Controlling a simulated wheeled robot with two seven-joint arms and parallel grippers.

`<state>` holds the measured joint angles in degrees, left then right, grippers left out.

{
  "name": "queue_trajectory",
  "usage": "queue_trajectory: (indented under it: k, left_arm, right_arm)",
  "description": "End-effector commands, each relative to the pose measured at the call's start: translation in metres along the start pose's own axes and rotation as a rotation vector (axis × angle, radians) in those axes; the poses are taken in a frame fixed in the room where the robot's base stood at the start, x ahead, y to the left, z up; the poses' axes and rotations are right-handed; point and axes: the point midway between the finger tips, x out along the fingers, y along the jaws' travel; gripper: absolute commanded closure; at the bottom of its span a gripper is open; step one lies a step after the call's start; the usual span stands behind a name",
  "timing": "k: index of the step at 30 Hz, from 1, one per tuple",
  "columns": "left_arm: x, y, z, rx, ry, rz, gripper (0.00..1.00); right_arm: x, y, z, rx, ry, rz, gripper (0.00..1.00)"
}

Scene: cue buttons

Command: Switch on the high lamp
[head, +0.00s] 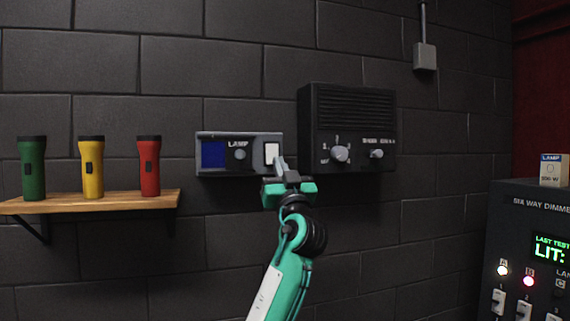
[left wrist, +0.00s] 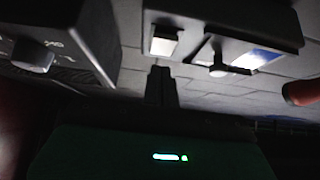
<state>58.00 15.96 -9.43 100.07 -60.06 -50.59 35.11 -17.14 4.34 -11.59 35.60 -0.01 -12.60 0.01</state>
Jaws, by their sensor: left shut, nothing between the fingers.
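A grey lamp panel (head: 222,169) is fixed to the dark block wall in the head view. It carries a blue square (head: 213,154), a round knob (head: 240,154) under the word LAMP, and a white rocker or button (head: 271,153) at its right end. My left gripper (head: 281,165) is shut and empty, its tips at the lower edge of the white button. I cannot tell whether they touch it. In the left wrist view the shut fingers (left wrist: 161,80) point toward the white button (left wrist: 163,42), with the knob (left wrist: 217,70) beside it. My right gripper is not in view.
A black speaker box (head: 347,120) with two knobs is right of the panel. A wooden shelf (head: 120,203) holds green, yellow and red torches at left. A six-way dimmer unit (head: 516,228) with lit indicators stands at right, a small LAMP carton (head: 553,171) on top.

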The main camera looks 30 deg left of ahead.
Motion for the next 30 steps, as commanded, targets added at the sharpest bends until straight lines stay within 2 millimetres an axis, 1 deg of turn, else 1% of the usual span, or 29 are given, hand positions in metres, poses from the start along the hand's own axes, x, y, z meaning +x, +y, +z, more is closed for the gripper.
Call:
queue_trajectory:
  k: [1, 6, 12, 21, 23, 26, 30]
  left_arm:
    - [0.007, 0.0, 0.003, 0.007, -0.002, 0.001, 1.0]
    - [0.016, 0.0, 0.014, 0.004, 0.0, 0.001, 1.0]
    - [0.019, 0.0, 0.02, 0.001, 0.0, 0.001, 1.0]
    - [0.019, 0.0, 0.021, 0.001, 0.0, 0.001, 1.0]
    - [0.018, 0.0, 0.022, 0.001, 0.002, 0.0, 1.0]
    - [0.017, 0.0, 0.025, 0.001, 0.013, -0.001, 1.0]
    - [0.018, 0.0, 0.03, 0.0, 0.041, -0.002, 1.0]
  right_arm:
    - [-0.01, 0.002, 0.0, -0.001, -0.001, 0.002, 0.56]
    - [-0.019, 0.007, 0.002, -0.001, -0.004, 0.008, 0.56]
    - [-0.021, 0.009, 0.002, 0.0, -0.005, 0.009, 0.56]
    - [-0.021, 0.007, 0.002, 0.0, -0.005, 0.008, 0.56]
    - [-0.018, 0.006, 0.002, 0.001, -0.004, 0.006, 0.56]
    - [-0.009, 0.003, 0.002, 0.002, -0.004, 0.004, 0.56]
    - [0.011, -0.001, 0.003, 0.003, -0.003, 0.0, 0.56]
